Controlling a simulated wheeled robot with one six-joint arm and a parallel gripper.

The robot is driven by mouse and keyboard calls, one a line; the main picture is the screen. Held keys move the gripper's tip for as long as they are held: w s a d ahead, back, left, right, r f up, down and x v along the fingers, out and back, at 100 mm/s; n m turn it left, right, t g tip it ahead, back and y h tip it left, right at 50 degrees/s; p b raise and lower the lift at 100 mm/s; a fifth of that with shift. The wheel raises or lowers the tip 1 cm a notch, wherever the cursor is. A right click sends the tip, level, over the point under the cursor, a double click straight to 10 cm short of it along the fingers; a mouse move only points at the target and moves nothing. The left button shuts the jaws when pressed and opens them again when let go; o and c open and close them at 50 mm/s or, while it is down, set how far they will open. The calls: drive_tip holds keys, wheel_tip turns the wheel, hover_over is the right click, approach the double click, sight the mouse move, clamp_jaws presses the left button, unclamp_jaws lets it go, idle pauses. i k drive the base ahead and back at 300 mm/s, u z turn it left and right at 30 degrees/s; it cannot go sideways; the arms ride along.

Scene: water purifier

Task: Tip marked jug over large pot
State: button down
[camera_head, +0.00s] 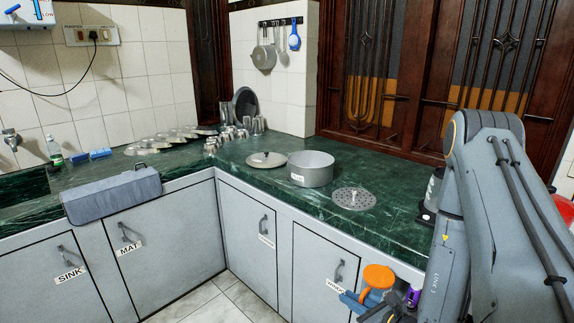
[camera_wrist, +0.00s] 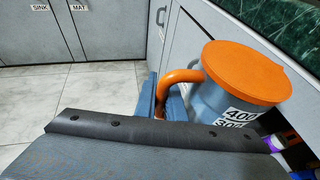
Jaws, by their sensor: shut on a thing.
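The marked jug has a blue-grey body (camera_wrist: 222,98), an orange lid (camera_wrist: 247,72), an orange handle (camera_wrist: 180,77) and white labels reading 400 and 300. My gripper (camera_wrist: 166,100) is shut on the handle, with blue fingers around it. In the head view the jug's orange lid (camera_head: 379,275) shows low at the right, in front of the cabinets and below the counter edge. The jug looks roughly upright; its lower part is hidden. The large pot (camera_head: 311,174) is a silver, open pot with a small label, standing on the green counter, up and left of the jug.
A round lid (camera_head: 267,159) lies left of the pot and a perforated disc (camera_head: 354,199) lies in front of it. A purple-capped item (camera_wrist: 275,143) is beside the jug. A grey mat (camera_head: 112,194) hangs over the left counter edge. The tiled floor (camera_wrist: 100,90) is clear.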

sight(307, 169)
drive_tip(key=u, duration=0.6)
drive_tip(key=i, duration=0.5)
drive_tip(key=u, duration=1.15)
drive_tip(key=i, duration=1)
drive_tip(key=u, duration=0.1)
